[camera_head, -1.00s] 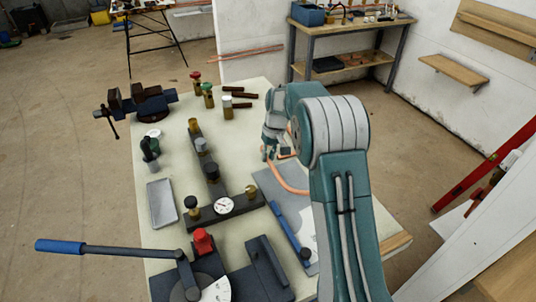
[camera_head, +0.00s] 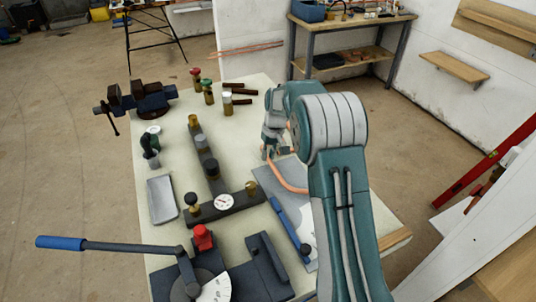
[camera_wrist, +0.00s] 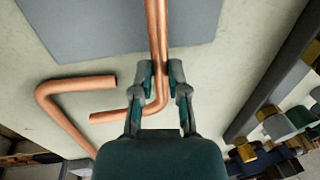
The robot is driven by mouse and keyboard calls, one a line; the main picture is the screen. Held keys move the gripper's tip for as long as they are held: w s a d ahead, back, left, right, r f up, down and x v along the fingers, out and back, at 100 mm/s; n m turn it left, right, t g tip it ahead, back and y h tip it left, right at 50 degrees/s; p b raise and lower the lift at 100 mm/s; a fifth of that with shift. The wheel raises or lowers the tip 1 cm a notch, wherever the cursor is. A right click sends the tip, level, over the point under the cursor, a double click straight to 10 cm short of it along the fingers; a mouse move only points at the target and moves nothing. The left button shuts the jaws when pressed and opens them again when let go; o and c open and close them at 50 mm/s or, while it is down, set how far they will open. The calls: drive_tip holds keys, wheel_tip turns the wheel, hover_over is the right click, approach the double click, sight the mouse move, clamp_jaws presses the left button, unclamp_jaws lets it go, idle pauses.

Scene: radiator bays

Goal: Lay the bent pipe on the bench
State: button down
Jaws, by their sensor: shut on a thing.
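My gripper (camera_wrist: 162,76) is shut on a copper bent pipe (camera_wrist: 157,25). The pipe's long leg runs toward the top of the wrist view. Below the fingers it bends, and a short leg ends at the left. In the head view the held pipe (camera_head: 287,182) curves out from beside my gripper (camera_head: 269,152), low over the bench (camera_head: 236,142) and its grey mat (camera_head: 272,178). I cannot tell whether it touches the bench. Part of it is hidden behind my arm.
A second bent copper pipe (camera_wrist: 62,110) lies left of the held one. A dark manifold with a gauge (camera_head: 223,201), a grey tray (camera_head: 162,200), a vise (camera_head: 140,100), a blue-handled bender (camera_head: 120,246) and a blue tool (camera_head: 290,226) crowd the bench. Pale bench surface shows between them.

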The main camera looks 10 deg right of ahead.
drive_tip(key=shift+f, duration=0.5)
drive_tip(key=c, duration=0.6)
unclamp_jaws()
drive_tip(key=shift+o, duration=0.2)
wheel_tip(320, 180, up, 12)
drive_tip(key=d, duration=0.2)
drive_tip(key=shift+w, duration=0.25)
